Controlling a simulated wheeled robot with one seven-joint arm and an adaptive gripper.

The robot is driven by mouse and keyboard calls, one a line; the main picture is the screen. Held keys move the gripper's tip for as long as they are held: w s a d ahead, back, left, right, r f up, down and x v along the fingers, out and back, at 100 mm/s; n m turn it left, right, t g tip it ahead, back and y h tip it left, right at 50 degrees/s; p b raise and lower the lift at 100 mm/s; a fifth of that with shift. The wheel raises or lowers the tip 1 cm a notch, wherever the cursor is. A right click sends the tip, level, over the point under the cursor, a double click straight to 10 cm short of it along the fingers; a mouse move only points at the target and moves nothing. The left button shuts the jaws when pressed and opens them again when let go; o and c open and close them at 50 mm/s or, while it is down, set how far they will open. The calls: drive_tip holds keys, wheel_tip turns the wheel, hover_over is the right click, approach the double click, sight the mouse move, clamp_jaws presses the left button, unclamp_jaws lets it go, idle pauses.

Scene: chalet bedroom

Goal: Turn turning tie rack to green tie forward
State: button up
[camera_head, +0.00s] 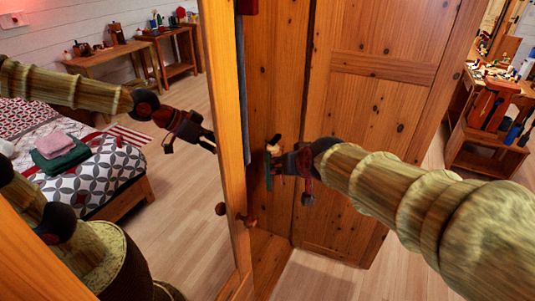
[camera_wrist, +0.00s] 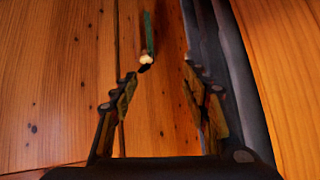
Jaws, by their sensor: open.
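A narrow green strip (camera_wrist: 148,30), which looks like the green tie seen edge-on, shows in the wrist view with a pale round end (camera_wrist: 145,59) below it. In the head view a thin green edge (camera_head: 268,178) shows just left of my gripper (camera_head: 283,165). My gripper is open and empty inside the wardrobe; in the wrist view its fingertips (camera_wrist: 158,82) are on either side of the line to the pale end. I cannot tell whether anything touches. A grey-blue hanging cloth (camera_wrist: 208,35) is beside the right finger. The rack's body is not clearly seen.
The open wardrobe door (camera_head: 228,130), with a mirror and knobs, stands left of my gripper and reflects my arm and a bed (camera_head: 85,150). Wooden wardrobe panels (camera_head: 375,100) are close behind and right. Bare floor shows below.

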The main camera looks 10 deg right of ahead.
drive_tip(key=w+a+f+t, duration=0.2)
drive_tip(key=w+f, duration=0.1)
drive_tip(key=w, duration=1.1)
drive_tip(key=m+t+h+p, duration=0.2)
drive_tip(key=t+h+p, duration=0.1)
drive_tip(key=t+h, duration=0.1)
hover_over(273, 154)
drive_tip(key=s+a, duration=0.4)
drive_tip(key=s, duration=0.2)
wheel_tip(273, 154, down, 16)
drive_tip(key=f, duration=0.2)
drive_tip(key=d+f+t+h, duration=0.1)
drive_tip(key=f, duration=0.2)
drive_tip(key=d+f+m+h, duration=0.1)
drive_tip(key=f, duration=0.2)
drive_tip(key=shift+w+f+t+p, duration=0.1)
drive_tip(key=shift+w+t+p, duration=0.15)
drive_tip(key=shift+t+p, duration=0.05)
drive_tip(key=b+x, duration=0.2)
drive_tip(key=x, duration=0.5)
drive_tip(key=shift+w+d, duration=0.15)
drive_tip(key=shift+w, duration=0.2)
drive_tip(key=shift+c, duration=0.2)
drive_tip(key=c, duration=1.1)
